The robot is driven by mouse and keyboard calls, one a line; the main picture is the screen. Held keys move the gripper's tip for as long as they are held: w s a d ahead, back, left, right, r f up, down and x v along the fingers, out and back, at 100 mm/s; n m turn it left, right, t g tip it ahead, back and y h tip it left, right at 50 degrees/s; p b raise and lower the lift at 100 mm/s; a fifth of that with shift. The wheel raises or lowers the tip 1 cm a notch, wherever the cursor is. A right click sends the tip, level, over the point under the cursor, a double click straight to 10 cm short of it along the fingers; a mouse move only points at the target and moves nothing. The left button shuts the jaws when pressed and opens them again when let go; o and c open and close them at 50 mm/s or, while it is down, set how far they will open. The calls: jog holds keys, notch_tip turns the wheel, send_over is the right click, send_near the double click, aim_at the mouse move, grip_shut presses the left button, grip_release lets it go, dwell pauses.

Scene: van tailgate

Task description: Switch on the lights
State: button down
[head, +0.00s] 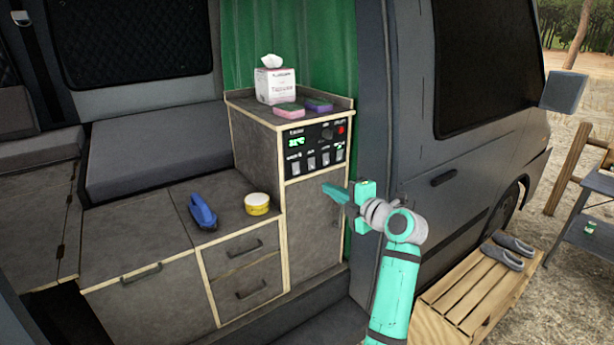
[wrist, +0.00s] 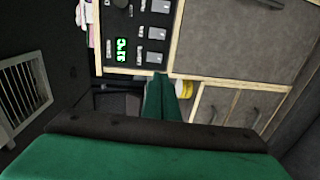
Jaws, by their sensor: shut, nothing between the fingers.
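A black control panel (head: 318,145) is set in the upper front of the grey cabinet. It has a lit green display (head: 296,142), a row of several pale rocker switches (head: 311,162) along the bottom, and a small red switch (head: 341,130) at upper right. The panel also shows, turned sideways, in the wrist view (wrist: 121,28), with switches (wrist: 158,32) and a display reading 31°C (wrist: 121,49). I cannot read the switch labels or tell which are on. My gripper (head: 325,187) is shut and empty, in front of the cabinet and below the panel, apart from it.
A tissue box (head: 283,83), a pink-and-green sponge (head: 294,120) and a purple sponge (head: 318,104) sit on the cabinet top. A blue-handled brush (head: 202,212) and a yellow tin (head: 257,204) lie on the lower counter. A wooden crate (head: 470,300) with shoes stands outside at right.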

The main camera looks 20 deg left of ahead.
aim_at(297, 173)
jog(key=shift+w+a+r, duration=0.1)
jog(key=shift+a, duration=0.05)
jog(key=x, duration=1.3)
jog(key=shift+a, duration=0.2)
jog(key=shift+w+a, duration=0.1)
jog(key=shift+a, duration=0.1)
